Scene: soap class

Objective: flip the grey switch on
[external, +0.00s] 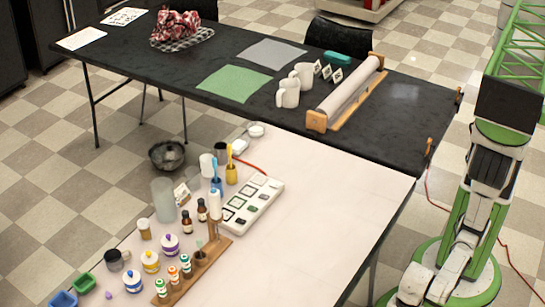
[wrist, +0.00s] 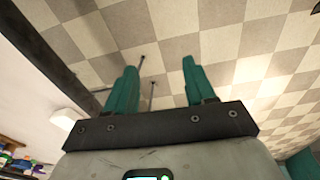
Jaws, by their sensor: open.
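A long white panel (external: 262,207) with several square switch-like inserts, some dark and some pale, lies on the white table. I cannot tell for sure which insert is the grey switch or its position. My gripper (wrist: 160,84) is open and empty in the wrist view, its two teal fingers apart over checkered floor. It is not visible in the external view, where my arm stands at the right, away from the panel. The panel is not clearly seen in the wrist view.
The white table (external: 330,190) holds bottles, jars and a wooden rack (external: 200,268) left of the panel; its right part is clear. A black table (external: 400,105) behind bears mugs, a paper roll (external: 350,85) and mats. A red cord runs near the panel.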

